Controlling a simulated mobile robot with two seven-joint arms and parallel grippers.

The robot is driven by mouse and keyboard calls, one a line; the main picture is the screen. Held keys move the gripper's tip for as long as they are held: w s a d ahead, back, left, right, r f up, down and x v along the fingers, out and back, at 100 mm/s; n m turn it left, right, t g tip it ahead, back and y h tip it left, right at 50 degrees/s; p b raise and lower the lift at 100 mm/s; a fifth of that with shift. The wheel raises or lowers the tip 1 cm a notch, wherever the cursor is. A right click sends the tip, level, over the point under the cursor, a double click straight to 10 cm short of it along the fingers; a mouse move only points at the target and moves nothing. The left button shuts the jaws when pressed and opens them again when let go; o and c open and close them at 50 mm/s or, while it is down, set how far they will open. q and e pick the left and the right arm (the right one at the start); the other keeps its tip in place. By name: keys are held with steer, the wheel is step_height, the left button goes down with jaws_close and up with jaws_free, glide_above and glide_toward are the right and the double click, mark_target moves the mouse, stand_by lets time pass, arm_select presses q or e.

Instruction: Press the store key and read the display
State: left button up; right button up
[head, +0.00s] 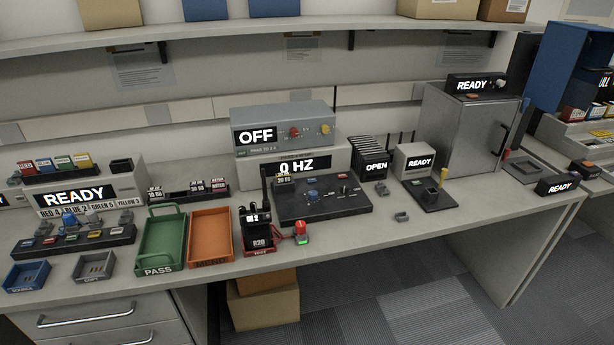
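A dark control panel (298,212) lies on the bench at the centre, with a blue knob or key (312,195) and several small dark controls. Its labels are too small to read, so I cannot tell which control is the store key. Behind it a light grey unit has a display (303,165) reading "0 HZ". Above that, a grey box has a display (257,136) reading "OFF" and red and yellow knobs. Neither of my grippers is in view.
A green tray (150,262) marked PASS and an orange tray (211,262) stand left of the panel. A small radio in a dark stand (257,240) and a red-topped item (301,234) stand before it. A grey cabinet (455,135) stands right.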

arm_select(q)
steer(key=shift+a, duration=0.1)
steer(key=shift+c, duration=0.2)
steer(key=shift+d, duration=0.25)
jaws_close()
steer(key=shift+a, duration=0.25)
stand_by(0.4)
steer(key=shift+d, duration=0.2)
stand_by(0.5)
